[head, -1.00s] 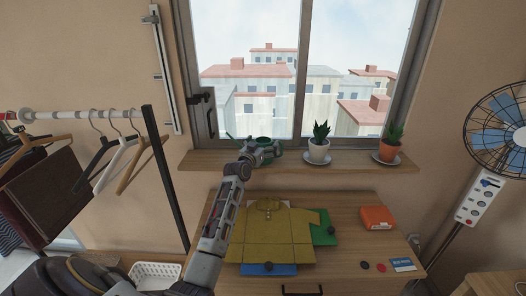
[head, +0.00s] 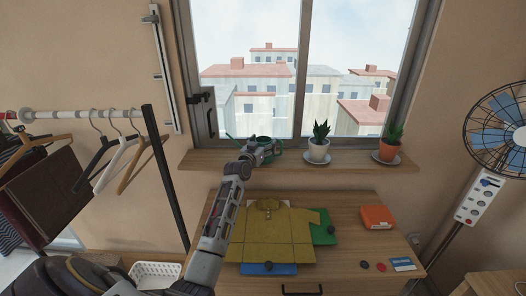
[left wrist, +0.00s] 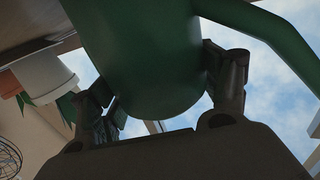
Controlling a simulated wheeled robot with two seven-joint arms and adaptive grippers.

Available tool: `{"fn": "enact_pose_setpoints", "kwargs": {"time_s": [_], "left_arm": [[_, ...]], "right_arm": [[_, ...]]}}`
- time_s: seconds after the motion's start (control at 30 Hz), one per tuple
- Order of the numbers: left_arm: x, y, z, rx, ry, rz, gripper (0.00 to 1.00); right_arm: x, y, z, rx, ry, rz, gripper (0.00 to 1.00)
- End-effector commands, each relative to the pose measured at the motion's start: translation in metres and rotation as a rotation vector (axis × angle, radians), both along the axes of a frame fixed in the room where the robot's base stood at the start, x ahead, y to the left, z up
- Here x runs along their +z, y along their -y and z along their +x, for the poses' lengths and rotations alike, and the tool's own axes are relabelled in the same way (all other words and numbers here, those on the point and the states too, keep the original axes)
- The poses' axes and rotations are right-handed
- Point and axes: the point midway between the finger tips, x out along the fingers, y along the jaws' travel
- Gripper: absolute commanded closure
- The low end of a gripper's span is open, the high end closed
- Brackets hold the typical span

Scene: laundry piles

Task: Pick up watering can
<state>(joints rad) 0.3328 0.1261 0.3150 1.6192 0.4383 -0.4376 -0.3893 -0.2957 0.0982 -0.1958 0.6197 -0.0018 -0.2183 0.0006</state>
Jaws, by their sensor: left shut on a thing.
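The green watering can (head: 265,142) is at the left part of the windowsill in the head view, partly hidden by my gripper. My left gripper (head: 258,152) reaches up to it from the front. In the left wrist view the can's dark green body (left wrist: 140,50) fills the space between the two fingers (left wrist: 165,90), which press on it from both sides. A green tube-like part of the can runs off to the upper right there. I cannot tell whether the can's base touches the sill. My right gripper is not in view.
A white potted plant (head: 318,151) and an orange potted plant (head: 389,146) stand to the right on the windowsill (head: 350,168). The dresser below bears a folded yellow shirt (head: 265,235) and an orange box (head: 376,217). A clothes rack stands at left, a fan (head: 500,125) at right.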

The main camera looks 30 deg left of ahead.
Motion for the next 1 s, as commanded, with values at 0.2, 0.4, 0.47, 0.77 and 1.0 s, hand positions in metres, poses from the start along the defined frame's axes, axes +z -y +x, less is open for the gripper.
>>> {"fn": "enact_pose_setpoints", "kwargs": {"time_s": [0.2, 0.4, 0.47, 0.77, 1.0], "left_arm": [[0.001, 0.000, 0.000, 0.000, 0.001, 0.000, 0.60], [0.008, 0.000, 0.000, 0.000, 0.004, 0.001, 0.60], [0.013, 0.000, 0.000, 0.000, 0.005, 0.001, 0.60], [0.053, 0.000, 0.000, 0.000, 0.006, 0.002, 0.60], [0.085, 0.000, 0.000, 0.000, 0.005, 0.001, 0.60]], "right_arm": [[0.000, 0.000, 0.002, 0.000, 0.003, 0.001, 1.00], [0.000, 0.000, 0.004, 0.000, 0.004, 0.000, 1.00], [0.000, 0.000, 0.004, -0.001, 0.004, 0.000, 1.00], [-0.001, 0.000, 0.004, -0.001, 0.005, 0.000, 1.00], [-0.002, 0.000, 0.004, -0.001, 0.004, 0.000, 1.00]]}}
